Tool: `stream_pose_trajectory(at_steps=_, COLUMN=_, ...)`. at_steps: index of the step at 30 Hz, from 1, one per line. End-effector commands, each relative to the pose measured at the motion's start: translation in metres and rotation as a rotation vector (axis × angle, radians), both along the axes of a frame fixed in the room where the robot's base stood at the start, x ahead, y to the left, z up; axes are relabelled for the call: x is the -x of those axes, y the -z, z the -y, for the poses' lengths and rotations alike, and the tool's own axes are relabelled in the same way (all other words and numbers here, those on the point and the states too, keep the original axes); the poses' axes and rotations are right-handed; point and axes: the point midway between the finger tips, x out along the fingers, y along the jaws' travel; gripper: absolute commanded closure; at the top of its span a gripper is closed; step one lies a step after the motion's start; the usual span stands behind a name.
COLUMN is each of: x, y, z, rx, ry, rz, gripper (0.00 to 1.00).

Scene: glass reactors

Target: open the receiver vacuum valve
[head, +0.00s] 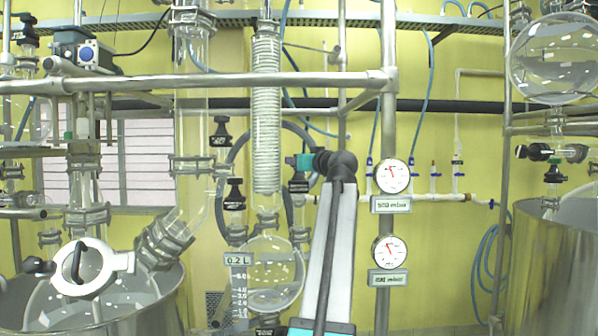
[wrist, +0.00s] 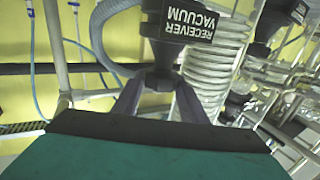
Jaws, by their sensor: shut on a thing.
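The receiver vacuum valve (wrist: 188,22) is a black fitting with a white-lettered label reading RECEIVER VACUUM, upside down at the top middle of the wrist view. Its dark, narrower knob end (wrist: 161,80) points toward me. My gripper (wrist: 160,98) has one grey-purple finger on each side of that knob and is shut on it. In the head view my arm reaches up the middle, and the teal part of its wrist shows left of the dark joint. The fingertips and their grip on the valve are hard to make out there. I cannot tell how far the valve is turned.
The round glass receiver (head: 270,272) hangs below the coil condenser (head: 266,110), left of my arm. Two pressure gauges (head: 392,176) (head: 390,251) sit on a steel post at right. Steel vessels (head: 555,270) stand at both sides. A grey hose (wrist: 100,30) curves close beside the valve.

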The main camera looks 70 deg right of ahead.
Motion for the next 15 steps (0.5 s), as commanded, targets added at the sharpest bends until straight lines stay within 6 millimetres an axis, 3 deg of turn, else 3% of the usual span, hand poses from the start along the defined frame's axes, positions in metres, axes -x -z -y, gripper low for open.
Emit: stream_pose_trajectory(at_steps=15, x=0.0012, y=-0.0040, z=0.0014, rx=0.005, ry=-0.062, rz=0.005, gripper=0.84)
